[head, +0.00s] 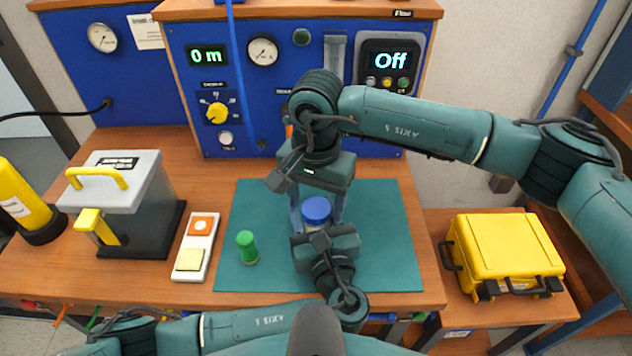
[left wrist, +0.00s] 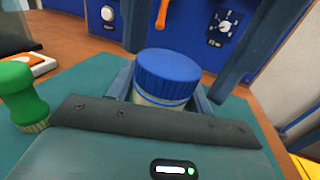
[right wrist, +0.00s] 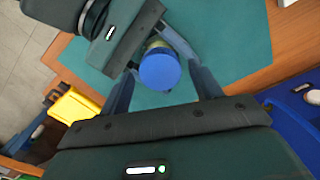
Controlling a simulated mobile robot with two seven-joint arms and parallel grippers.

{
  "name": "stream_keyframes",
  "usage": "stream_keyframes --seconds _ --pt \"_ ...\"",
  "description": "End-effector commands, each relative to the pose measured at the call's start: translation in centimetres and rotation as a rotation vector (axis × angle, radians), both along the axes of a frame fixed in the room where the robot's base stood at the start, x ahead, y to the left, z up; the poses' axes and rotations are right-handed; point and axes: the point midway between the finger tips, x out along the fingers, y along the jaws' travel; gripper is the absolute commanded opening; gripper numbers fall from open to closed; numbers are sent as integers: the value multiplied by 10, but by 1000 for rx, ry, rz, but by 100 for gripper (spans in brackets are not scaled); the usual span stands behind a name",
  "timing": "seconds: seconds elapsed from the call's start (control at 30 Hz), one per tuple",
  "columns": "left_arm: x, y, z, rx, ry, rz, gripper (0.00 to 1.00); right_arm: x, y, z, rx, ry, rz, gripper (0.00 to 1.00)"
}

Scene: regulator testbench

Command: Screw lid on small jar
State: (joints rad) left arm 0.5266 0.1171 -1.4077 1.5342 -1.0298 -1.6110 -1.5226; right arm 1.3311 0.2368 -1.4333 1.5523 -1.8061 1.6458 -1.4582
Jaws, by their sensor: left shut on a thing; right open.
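The small jar stands on the teal mat with its blue lid (head: 316,210) on top; the lid also shows in the left wrist view (left wrist: 167,75) and the right wrist view (right wrist: 160,70). A pale strip of the jar body (left wrist: 155,101) shows under the lid. My left gripper (left wrist: 163,92) is shut on the jar body from the front, below the lid. My right gripper (right wrist: 165,88) points down from above, open, with one finger on each side of the lid. I see gaps between its fingers and the lid. The lid's thread fit cannot be seen.
A green-topped object (head: 247,247) stands on the mat (head: 385,260) left of the jar. A white two-button box (head: 196,247) and a grey case with a yellow handle (head: 125,205) are further left. The blue test panel (head: 240,130) rises behind. A yellow case (head: 505,250) sits right.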

Motion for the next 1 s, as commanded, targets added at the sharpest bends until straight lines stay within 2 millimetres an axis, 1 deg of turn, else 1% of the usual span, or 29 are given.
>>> stream_keyframes --seconds 0.1,0.37,0.47,0.93,1.0 --pt "0 0 -1 0 2 0 0 0 0 -6 1 -1 0 64" --pt "0 0 -1 0 2 0 0 0 0 -7 1 -1 0 64" --pt "0 0 -1 0 2 0 0 0 0 -7 1 -1 0 57" --pt "0 0 -1 0 2 0 0 0 0 -6 1 -1 0 19" --pt "0 0 -1 0 2 0 0 0 0 -6 1 -1 -7 18"
